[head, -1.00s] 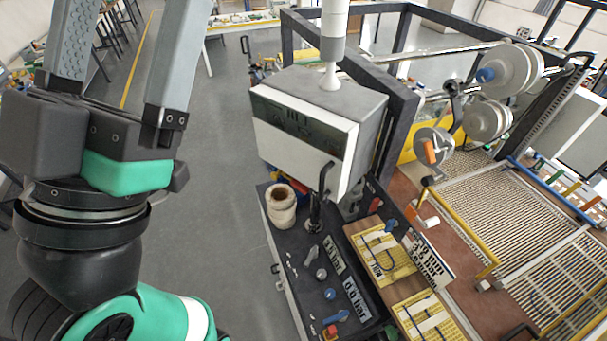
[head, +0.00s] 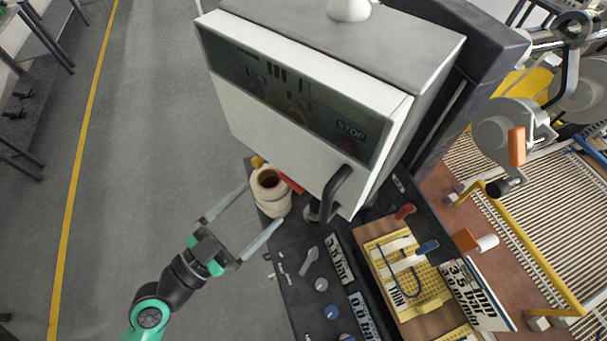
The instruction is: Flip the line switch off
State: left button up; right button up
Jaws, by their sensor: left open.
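A white and grey control box (head: 300,135) fills the upper middle, with a dark front strip (head: 290,100) marked STOP and a dark handle (head: 338,190) at its lower corner. I cannot tell which control is the line switch; details on the dark strip are hard to make out. My left gripper (head: 264,203) is open, below and left of the box. Its two fingers point up and right, one to each side of a cream roll (head: 272,205) in the picture; I cannot tell whether they touch it. My right gripper is out of view.
A dark bench top (head: 305,290) carries grey and blue knobs, labels reading bar, and a red lever (head: 405,211). A yellow board (head: 410,270) with a blue cable lies to the right. Machine rollers (head: 505,135) stand further right.

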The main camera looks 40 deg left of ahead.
pick_arm(q)
jog(key=s+f+n+g+y+b, duration=0.1)
jog(key=s+f, duration=0.2)
jog(key=f, duration=0.3)
jog(key=p, duration=0.1)
send_near(289, 185)
jog(key=w+r, duration=0.1)
jog(key=w, duration=0.3)
jog(key=w+p, duration=0.1)
jog(key=w, duration=0.2)
jog(key=shift+w+a+f, duration=0.1)
jog(key=shift+w+f, duration=0.2)
jog(key=shift+w, duration=0.5)
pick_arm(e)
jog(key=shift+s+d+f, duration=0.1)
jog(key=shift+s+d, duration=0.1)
pick_arm(q)
jog(key=shift+c, duration=0.2)
